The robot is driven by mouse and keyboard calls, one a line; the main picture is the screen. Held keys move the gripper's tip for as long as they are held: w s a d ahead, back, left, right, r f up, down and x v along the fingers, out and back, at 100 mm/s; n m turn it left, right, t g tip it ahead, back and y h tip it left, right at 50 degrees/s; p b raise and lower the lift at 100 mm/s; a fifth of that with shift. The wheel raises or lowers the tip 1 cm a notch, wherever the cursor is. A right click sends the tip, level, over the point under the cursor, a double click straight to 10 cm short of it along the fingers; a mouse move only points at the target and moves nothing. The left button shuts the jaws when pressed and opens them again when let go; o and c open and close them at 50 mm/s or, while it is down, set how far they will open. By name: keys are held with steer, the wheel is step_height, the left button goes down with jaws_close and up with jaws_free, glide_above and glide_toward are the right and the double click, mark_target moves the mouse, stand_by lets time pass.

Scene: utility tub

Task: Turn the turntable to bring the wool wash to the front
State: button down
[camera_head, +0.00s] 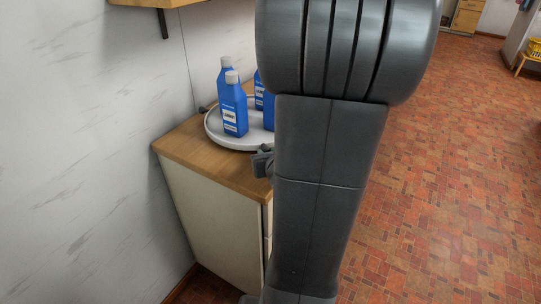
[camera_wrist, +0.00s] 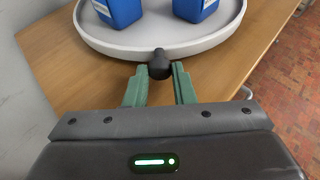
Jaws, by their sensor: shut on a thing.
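The round grey turntable (camera_head: 212,132) sits on the wooden top of a cabinet and carries several blue bottles with pale caps. One blue bottle (camera_head: 235,112) stands at its front left. I cannot tell which bottle is the wool wash; the labels are too small to read. In the wrist view the turntable's rim (camera_wrist: 165,50) shows, with the lower parts of two bottles on it. A dark round knob (camera_wrist: 160,64) sticks out from the rim. My arm hides the turntable's right side in the head view.
The wooden cabinet top (camera_head: 185,150) has bare room in front of the turntable. A marbled wall (camera_head: 80,150) stands close on the left, and a wooden shelf (camera_head: 150,3) hangs above. Open tiled floor (camera_head: 450,170) lies to the right.

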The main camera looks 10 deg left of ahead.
steer(key=shift+a+r, duration=0.15)
stand_by(0.3)
steer(key=c, duration=1.2)
jaws_free()
steer(key=shift+c, duration=0.2)
steer(key=shift+s, duration=0.1)
steer(key=p+v, duration=0.5)
steer(key=v, duration=0.8)
steer(key=shift+s, duration=0.3)
